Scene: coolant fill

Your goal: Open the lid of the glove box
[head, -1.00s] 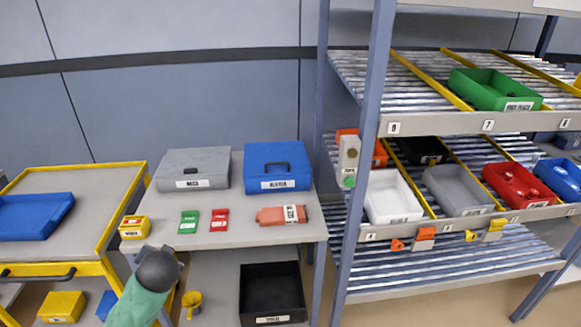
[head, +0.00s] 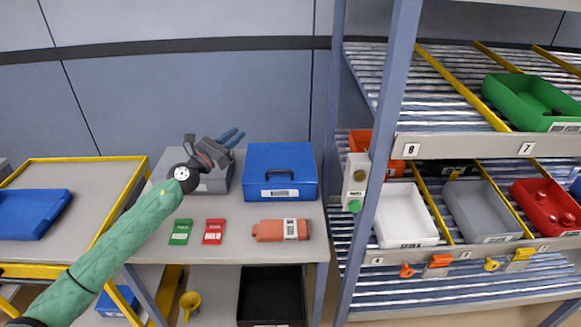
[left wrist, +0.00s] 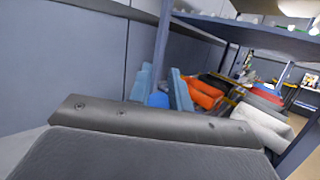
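A closed blue box (head: 280,165) with a dark handle stands at the back of the grey table (head: 262,217). Its front label is too blurred to read surely. A closed grey box (head: 215,183) stands just left of it, partly hidden by my left gripper. My left gripper (head: 232,138) is above the grey box, left of the blue box's back edge and apart from it. Its two blue fingers point up and right. In the left wrist view the fingers (left wrist: 162,85) are apart with nothing held, and a bit of blue shows between them. My right gripper is out of view.
A green packet (head: 181,232), a red packet (head: 214,232) and an orange bottle (head: 282,230) lie at the table's front. The rack post (head: 379,150) stands to the right. A yellow-edged cart with a blue tray (head: 35,214) is at the left.

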